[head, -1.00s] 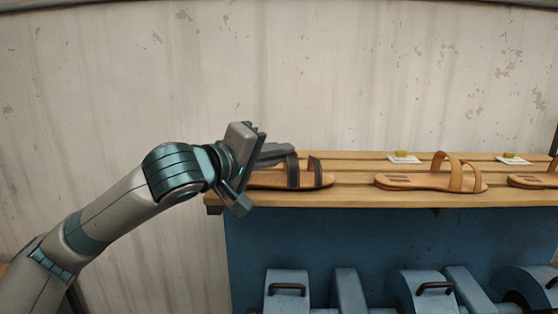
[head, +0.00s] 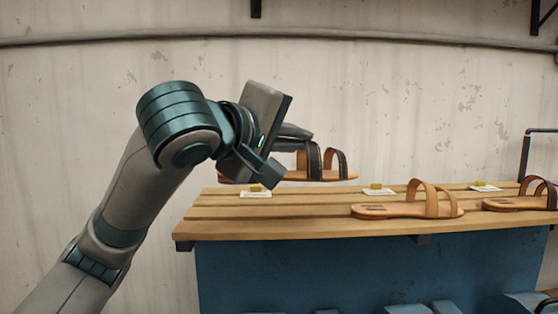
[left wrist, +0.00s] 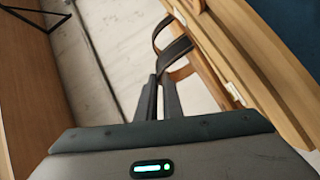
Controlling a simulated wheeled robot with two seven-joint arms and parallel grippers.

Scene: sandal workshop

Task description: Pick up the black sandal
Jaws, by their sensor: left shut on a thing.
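The black sandal (head: 314,160) has dark straps and a tan sole. It is held in the air above the left part of the slatted wooden shelf (head: 300,215), roughly level, toe to the right. My left gripper (head: 297,136) is shut on it at the strap. In the left wrist view the two fingers (left wrist: 160,98) are close together, with the dark strap (left wrist: 173,52) at their tips. The gripper and wrist hide the sandal's heel part in the head view. My right gripper is not in view.
A tan sandal (head: 392,211) and a sandal with dark brown straps (head: 517,203) stand on the shelf to the right. Small cards with yellow pieces, such as the left one (head: 256,194), lie along its back. A bare wall (head: 420,110) stands behind. The shelf's left part is clear in front.

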